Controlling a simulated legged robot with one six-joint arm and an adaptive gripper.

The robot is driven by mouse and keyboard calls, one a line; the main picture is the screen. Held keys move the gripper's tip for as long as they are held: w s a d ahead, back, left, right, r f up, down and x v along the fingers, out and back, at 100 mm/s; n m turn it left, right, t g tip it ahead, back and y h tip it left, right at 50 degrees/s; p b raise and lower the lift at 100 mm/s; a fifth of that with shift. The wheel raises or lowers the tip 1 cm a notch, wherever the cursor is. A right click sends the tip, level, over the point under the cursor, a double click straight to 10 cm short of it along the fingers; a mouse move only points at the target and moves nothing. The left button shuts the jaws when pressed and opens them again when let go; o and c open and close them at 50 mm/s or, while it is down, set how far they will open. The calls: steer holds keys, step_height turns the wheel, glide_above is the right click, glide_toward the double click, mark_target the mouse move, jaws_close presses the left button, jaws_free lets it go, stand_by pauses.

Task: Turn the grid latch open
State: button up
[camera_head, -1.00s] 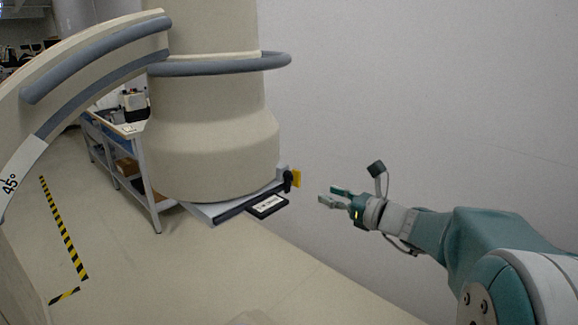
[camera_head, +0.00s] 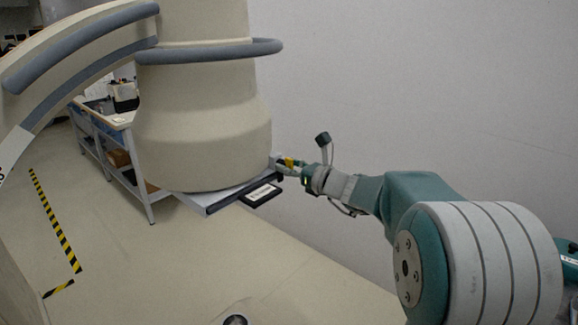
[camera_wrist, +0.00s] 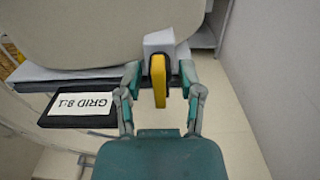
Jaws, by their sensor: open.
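The grid latch (camera_wrist: 159,80) is a yellow lever on a dark pivot, fixed to a pale block at the edge of the tray under the large beige housing. In the wrist view it hangs with its long side pointing down the picture. My gripper (camera_wrist: 160,82) is open, with one finger on each side of the latch. A gap shows between the latch and each finger. In the head view my gripper (camera_head: 284,165) is at the tray's right corner and partly hides the yellow latch (camera_head: 290,162).
A black grid plate labelled "GRID 8:1" (camera_wrist: 62,121) sticks out left of the latch; it also shows in the head view (camera_head: 261,195). The beige housing (camera_head: 203,140) hangs directly above. A white wall (camera_head: 430,90) stands behind my arm. A shelved cart (camera_head: 135,190) is at left.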

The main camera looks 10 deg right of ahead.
jaws_close()
steer(key=shift+n, duration=0.3)
steer(key=n, duration=0.4)
steer(key=shift+s, duration=0.1)
steer(key=n, duration=0.4)
steer(key=shift+a+n, duration=0.1)
steer(key=shift+n, duration=0.3)
steer(key=n, duration=0.4)
steer(key=shift+f+n, duration=0.15)
steer(key=shift+n, duration=0.15)
steer(key=shift+s+a+f+n, duration=0.1)
steer(key=shift+n, duration=0.85)
steer(key=shift+f+n, duration=0.1)
steer(key=shift+n, duration=0.85)
